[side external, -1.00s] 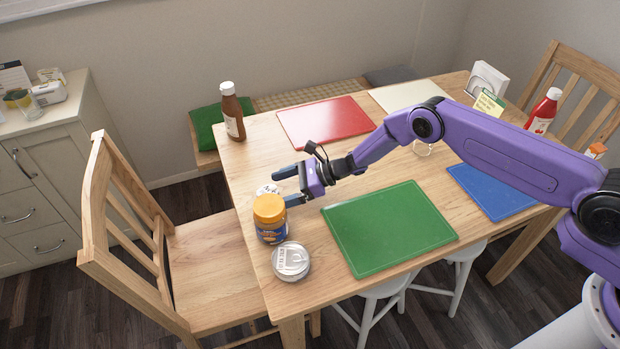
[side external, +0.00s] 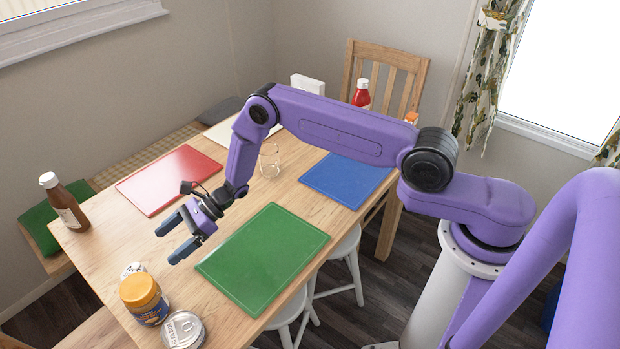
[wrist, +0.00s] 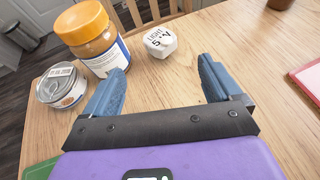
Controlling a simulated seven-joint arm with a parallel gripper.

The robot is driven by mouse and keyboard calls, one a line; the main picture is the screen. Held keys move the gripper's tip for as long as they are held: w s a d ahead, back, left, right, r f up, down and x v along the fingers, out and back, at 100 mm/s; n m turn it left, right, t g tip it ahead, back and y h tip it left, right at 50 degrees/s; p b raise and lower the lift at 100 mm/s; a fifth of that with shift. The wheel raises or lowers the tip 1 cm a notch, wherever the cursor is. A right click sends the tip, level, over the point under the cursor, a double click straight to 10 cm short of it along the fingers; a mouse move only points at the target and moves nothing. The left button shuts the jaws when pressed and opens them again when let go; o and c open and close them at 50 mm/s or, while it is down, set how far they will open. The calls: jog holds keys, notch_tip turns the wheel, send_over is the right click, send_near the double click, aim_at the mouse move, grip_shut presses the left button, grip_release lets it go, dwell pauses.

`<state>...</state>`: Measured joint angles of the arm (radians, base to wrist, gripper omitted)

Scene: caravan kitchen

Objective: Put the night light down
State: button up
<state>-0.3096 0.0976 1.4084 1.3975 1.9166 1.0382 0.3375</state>
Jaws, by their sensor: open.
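The night light is a small white block (wrist: 159,42) with black print reading "LIGHT" and a partly legible "5" and "W" or "V". It stands on the wooden table beside the orange-lidded jar. In the side view the night light (side external: 132,269) is partly hidden behind that jar. My gripper (side external: 166,246) is open and empty above the table, apart from the night light. In the wrist view the night light lies beyond the open blue fingers of my gripper (wrist: 161,68).
The orange-lidded jar (side external: 144,299) and a tin (side external: 183,330) stand close to the night light. A green board (side external: 264,258), red board (side external: 168,179) and blue board (side external: 345,180) lie flat. A brown bottle (side external: 64,203) and a glass (side external: 269,162) stand further off. Bare wood lies between.

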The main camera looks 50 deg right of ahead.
jog(key=s+a+r+n+g+h, duration=0.3)
jog(key=s+r+n+g, duration=0.5)
jog(key=s+r+n, duration=0.55)
jog(key=s+d+r+n+g+h, duration=0.1)
jog(key=s+d+r+n+h, duration=0.15)
jog(key=s, duration=0.45)
jog(key=s+d+r+n+g+h, duration=0.1)
jog(key=s+d+r+n+h, duration=0.1)
jog(key=s+d+r+n, duration=0.35)
jog(key=s+d+r+n+t+h, duration=0.2)
jog(key=s+d+n, duration=0.4)
jog(key=d, duration=0.4)
jog(key=s+d+r+n+t+h, duration=0.1)
jog(key=s+d+n+t+h, duration=0.2)
jog(key=s+d+n, duration=0.3)
jog(key=shift+s+d+r+t, duration=0.35)
jog(key=shift+s+d+t, duration=0.25)
jog(key=shift+s+d, duration=1.15)
jog(key=shift+w+d, duration=0.15)
